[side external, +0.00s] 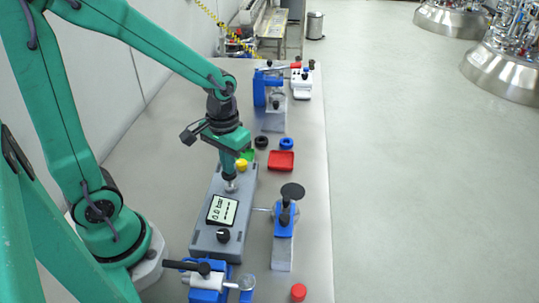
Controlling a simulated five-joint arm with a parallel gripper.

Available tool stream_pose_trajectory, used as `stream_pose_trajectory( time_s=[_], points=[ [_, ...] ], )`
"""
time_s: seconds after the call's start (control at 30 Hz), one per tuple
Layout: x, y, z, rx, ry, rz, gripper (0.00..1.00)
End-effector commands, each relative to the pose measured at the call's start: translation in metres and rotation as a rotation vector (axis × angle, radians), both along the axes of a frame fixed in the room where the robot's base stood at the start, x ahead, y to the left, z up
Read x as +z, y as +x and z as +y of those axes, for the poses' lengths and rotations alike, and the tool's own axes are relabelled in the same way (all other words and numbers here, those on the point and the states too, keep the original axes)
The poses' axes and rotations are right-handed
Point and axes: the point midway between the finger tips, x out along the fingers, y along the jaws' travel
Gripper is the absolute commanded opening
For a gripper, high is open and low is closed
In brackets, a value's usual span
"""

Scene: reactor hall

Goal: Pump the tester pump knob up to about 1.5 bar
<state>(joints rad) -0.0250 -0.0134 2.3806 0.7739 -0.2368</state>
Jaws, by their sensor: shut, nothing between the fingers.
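The tester is a long grey box (206,243) on the bench. Its display (222,210) reads what looks like 0.0 bar, turned sideways. A black knob (223,236) stands on the near end of the box. A small silvery round piece (231,188), which may be the pump knob, shows on the far part, with a yellow knob (241,164) beyond it. My gripper (230,178) is shut and points down right above the silvery piece. I cannot tell whether it touches it. The fingertips are small and partly hidden.
A blue and grey clamp stand (284,235) stands close right of the tester. A blue and white fixture (208,281) is at its near end. A red tray (281,161), black and blue rings and a red cap (298,292) lie nearby. More fixtures stand at the far end.

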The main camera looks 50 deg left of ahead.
Motion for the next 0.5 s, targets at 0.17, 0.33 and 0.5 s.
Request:
stream_pose_trajectory(
  time_s=[0.17,0.33,0.5],
  points=[
    [-0.004,-0.001,0.0,0.0,0.0,0.002,0.0],
    [-0.008,0.0,0.0,0.0,0.0,0.001,0.0],
    [-0.011,0.0,0.0,0.0,-0.001,0.002,0.0]
  ],
)
